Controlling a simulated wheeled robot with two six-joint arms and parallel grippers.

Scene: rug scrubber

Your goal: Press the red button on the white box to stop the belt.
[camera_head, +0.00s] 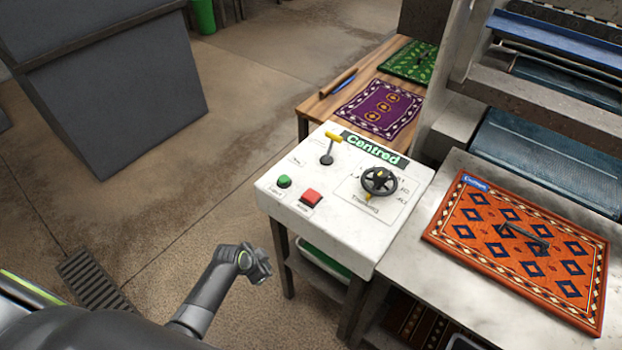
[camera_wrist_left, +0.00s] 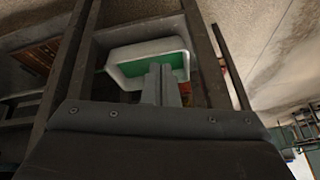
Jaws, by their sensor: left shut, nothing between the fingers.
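The white control box (camera_head: 335,235) stands on dark legs in the middle of the head view. A yellow-handled lever (camera_head: 330,145) and a black handwheel (camera_head: 379,180) are also on top. My left gripper (camera_head: 262,267) is shut and empty, to the left of the box's front and apart from it. In the left wrist view, its closed fingers (camera_wrist_left: 160,85) point toward a white bin under the box. The red button is not visible there. My right gripper is not in view.
An orange patterned rug (camera_head: 480,215) lies on the grey table right of the box. Behind, a wooden table (camera_head: 315,104) holds purple (camera_head: 380,110) and green (camera_head: 410,62) rugs. A white bin (camera_wrist_left: 120,55) with green inside sits below the box.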

